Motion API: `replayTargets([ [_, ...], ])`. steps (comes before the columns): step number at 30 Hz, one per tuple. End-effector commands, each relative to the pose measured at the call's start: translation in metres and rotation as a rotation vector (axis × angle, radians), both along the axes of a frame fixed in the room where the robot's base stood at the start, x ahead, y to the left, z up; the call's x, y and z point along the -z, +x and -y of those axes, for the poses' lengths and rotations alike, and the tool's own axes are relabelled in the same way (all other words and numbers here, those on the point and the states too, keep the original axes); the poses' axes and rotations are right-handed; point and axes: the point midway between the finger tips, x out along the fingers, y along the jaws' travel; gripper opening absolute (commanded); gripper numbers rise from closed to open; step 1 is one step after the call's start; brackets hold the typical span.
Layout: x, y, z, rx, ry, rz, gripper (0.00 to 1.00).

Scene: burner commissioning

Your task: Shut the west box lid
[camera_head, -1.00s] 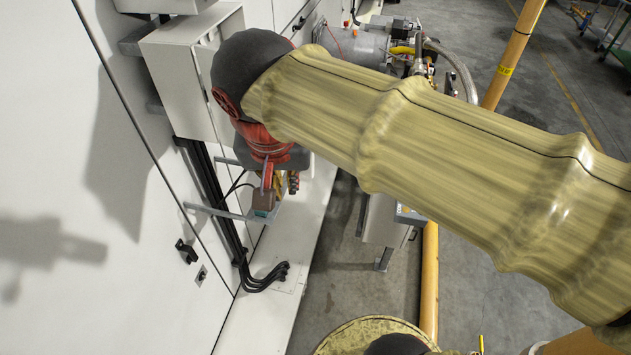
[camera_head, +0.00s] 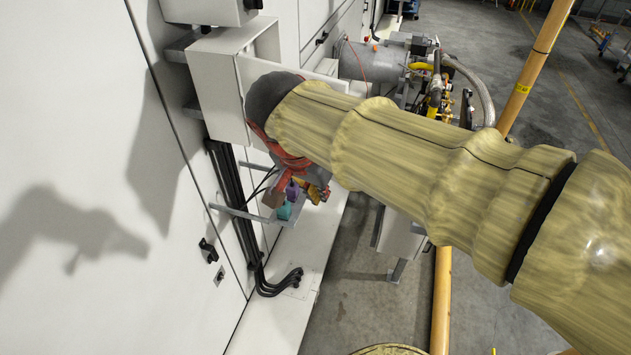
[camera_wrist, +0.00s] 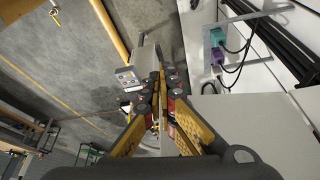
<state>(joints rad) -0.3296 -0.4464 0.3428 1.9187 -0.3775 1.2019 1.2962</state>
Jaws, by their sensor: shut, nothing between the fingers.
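In the head view, a pale grey wall box (camera_head: 212,95) stands at upper left. My gripper is mostly hidden below my wrist in the head view. In the wrist view, my gripper (camera_wrist: 166,76) has its fingertips together and holds nothing. A pale flat surface (camera_wrist: 238,125) lies right of the fingers; whether it belongs to the box is unclear.
Teal (camera_head: 285,210) and purple (camera_head: 292,189) connectors sit on a bracket below the box. Black cables (camera_head: 232,205) run down the wall. A motor (camera_head: 372,65) with pipework stands beyond my arm. A yellow pipe (camera_head: 441,300) rises on the right, with open floor beyond.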

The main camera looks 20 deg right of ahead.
Motion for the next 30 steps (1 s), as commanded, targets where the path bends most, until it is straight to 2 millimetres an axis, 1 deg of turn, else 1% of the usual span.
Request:
replayTargets([
  [3,-0.001,0.011,0.013,0.004,0.001,0.001,0.00],
  [9,-0.001,0.023,0.026,0.001,0.002,0.000,0.00],
  [25,-0.001,0.027,0.031,-0.005,0.001,0.001,0.00],
  [30,-0.001,0.031,0.038,-0.036,0.001,0.001,0.00],
])
